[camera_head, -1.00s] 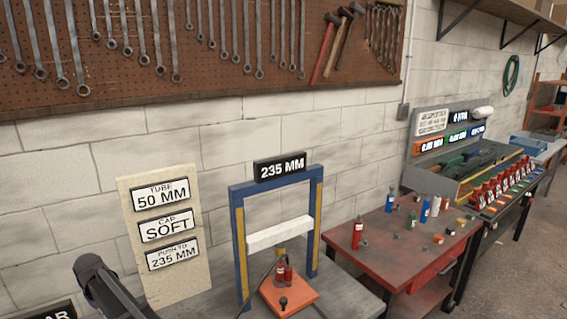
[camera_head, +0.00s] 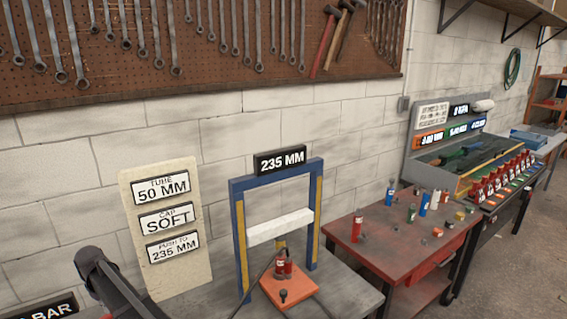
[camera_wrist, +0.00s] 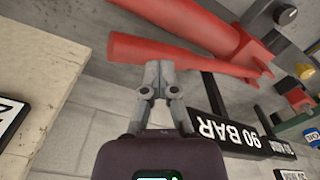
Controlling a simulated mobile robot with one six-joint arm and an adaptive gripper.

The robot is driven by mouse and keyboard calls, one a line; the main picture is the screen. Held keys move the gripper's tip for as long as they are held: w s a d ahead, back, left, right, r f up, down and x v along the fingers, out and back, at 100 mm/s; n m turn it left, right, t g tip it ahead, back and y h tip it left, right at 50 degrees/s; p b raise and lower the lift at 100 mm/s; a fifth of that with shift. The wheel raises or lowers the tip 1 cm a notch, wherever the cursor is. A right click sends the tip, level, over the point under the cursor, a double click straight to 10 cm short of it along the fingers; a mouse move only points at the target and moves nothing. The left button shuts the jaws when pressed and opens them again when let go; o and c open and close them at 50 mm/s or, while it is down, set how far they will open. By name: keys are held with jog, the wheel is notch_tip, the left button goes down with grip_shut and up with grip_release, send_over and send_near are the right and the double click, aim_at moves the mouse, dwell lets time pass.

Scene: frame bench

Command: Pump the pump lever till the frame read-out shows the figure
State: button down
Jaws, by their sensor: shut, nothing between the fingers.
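The blue press frame (camera_head: 237,235) stands on the grey bench. Its read-out (camera_head: 280,161) shows 235 MM. A white crossbar (camera_head: 280,228) spans the frame above a red jack (camera_head: 283,266) on an orange-red plate (camera_head: 290,291). A cream board (camera_head: 150,263) reads TUBE 50 MM, CAP SOFT, PUSH TO 235 MM. In the wrist view, my gripper (camera_wrist: 161,68) is shut and empty, its fingertips at a red bar (camera_wrist: 180,57), apparently the pump lever. I cannot tell whether they touch. A black plate (camera_wrist: 240,138) reads 90 BAR.
A red table (camera_head: 400,250) with several small bottles stands right of the bench. A pegboard of spanners and hammers (camera_head: 200,60) hangs on the block wall. Another red bar (camera_wrist: 180,25) lies close beyond my fingertips in the wrist view.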

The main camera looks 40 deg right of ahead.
notch_tip(320, 180, down, 9)
jog(key=b, duration=0.9)
jog(key=shift+f, duration=0.15)
notch_tip(320, 180, up, 9)
jog(key=p, duration=0.9)
jog(key=shift+r, duration=0.2)
dwell(0.6)
jog(key=shift+r+p, duration=2.5)
jog(key=shift+p, duration=0.05)
jog(key=s+d+m, duration=0.5)
jog(key=s+d, duration=1.7)
jog(key=s, duration=0.4)
jog(key=shift+d+m, duration=0.3)
jog(key=shift+d, duration=0.05)
